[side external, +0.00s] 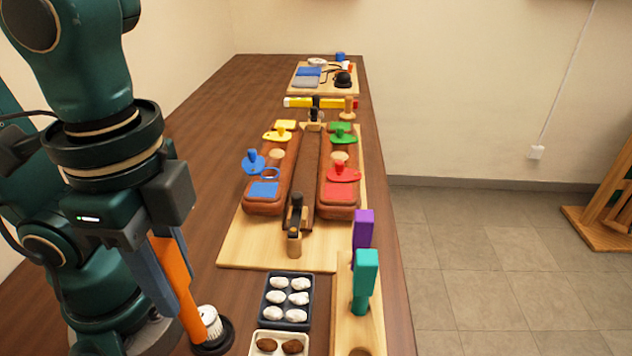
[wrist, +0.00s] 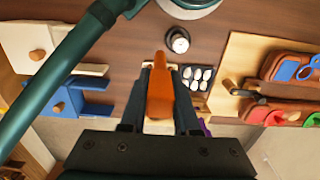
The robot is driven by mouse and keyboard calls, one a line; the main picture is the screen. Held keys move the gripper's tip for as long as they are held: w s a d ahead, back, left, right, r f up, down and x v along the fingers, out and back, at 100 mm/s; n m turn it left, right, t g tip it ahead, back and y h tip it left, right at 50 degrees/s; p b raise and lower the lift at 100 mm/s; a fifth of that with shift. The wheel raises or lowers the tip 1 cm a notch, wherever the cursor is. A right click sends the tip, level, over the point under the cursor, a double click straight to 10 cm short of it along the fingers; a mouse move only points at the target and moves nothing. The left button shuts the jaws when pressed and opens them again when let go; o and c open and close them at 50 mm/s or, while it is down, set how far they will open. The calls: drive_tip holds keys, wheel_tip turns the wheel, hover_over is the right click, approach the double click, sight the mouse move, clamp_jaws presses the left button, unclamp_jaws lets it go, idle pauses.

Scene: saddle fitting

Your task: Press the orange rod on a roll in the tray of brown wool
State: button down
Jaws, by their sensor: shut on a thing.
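My gripper (side external: 165,265) is shut on the orange rod (side external: 177,290), which hangs tilted with its lower end down to the right. In the wrist view the orange rod (wrist: 160,95) shows between the two fingers of my gripper (wrist: 159,112). The tray of brown wool (side external: 279,333) is pale, at the bottom edge of the side view, partly cut off. Two brown rolls (side external: 292,346) show in it. The rod is left of this tray, apart from it. In the wrist view the rod and fingers hide most of the tray area.
A white ribbed knob on a dark base (side external: 210,325) stands close by the rod's lower end. A dark tray of white rolls (side external: 287,302) lies behind the brown-wool tray. A wooden rack (side external: 345,325) holds teal and purple rods. The saddle (side external: 265,205) lies on a board behind.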

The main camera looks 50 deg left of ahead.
idle(0.3)
drive_tip(key=shift+w+d+r+m, duration=0.15)
drive_tip(key=shift+w+d+m, duration=0.05)
drive_tip(key=shift+m, duration=0.1)
drive_tip(key=w+d+m, duration=0.5)
drive_tip(key=d, duration=0.3)
drive_tip(key=shift+f, duration=2.8)
drive_tip(key=shift+f, duration=1.1)
wheel_tip(320, 180, up, 7)
idle(0.9)
